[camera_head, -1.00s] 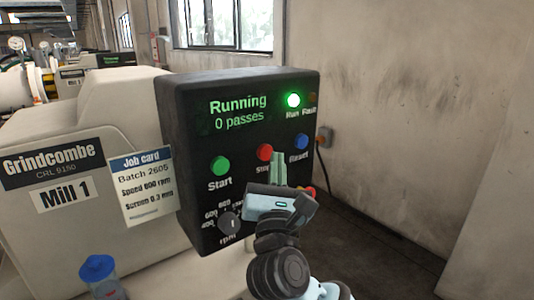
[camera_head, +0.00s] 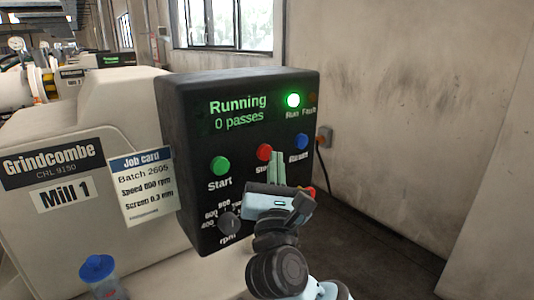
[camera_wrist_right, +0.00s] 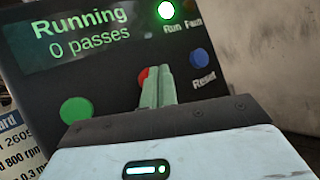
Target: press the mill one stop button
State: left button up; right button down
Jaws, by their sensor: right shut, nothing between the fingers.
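The Mill 1 control box (camera_head: 181,110) is black, with a lit display (camera_head: 238,112) reading "Running, 0 passes". The red stop button (camera_head: 264,152) is between the green start button (camera_head: 220,166) and the blue reset button (camera_head: 299,141). My right gripper (camera_head: 276,155) is shut and empty, its green fingers pointing up at the panel just below and right of the stop button. In the right wrist view the fingertips (camera_wrist_right: 157,69) overlap the red button (camera_wrist_right: 143,77) and hide much of it. I cannot tell if they touch. My left gripper is not in view.
The green run lamp (camera_head: 293,100) is lit. An rpm dial (camera_head: 229,223) is low on the panel; a red-and-yellow part shows partly behind my gripper. A job card (camera_head: 142,188) and a blue-capped jar (camera_head: 97,268) are at left. A wall stands at right.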

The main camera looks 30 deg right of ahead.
jog(key=shift+w, duration=0.3)
jog(key=shift+w, duration=0.45)
dwell(0.8)
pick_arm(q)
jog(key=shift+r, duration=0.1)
pick_arm(e)
jog(key=shift+s, duration=0.15)
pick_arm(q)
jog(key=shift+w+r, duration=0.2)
pick_arm(e)
jog(key=shift+s, duration=0.75)
pick_arm(q)
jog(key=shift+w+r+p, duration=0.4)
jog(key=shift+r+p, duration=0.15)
jog(key=shift+p, duration=0.05)
pick_arm(e)
jog(key=s, duration=0.5)
jog(key=shift+d, duration=0.25)
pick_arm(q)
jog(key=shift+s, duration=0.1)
